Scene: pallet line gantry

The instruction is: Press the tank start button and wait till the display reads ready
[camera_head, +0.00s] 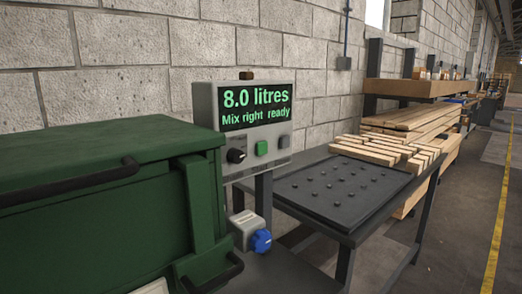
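The control box (207,107) is grey and stands behind the right end of the green tank, in front of the block wall. Its display (256,106) is lit with green text that reads "8.0 litres" and "Mix right ready". None of the buttons shows a label that I can read, so I cannot tell by text which is the start button. Neither of my grippers is in view.
A green tank (110,155) with black handles fills the left. A blue-capped fitting (261,241) sits low beside it. A dark table (345,222) with wooden blocks (385,153) stands to the right, with timber racks beyond. The floor aisle (460,215) at right is clear.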

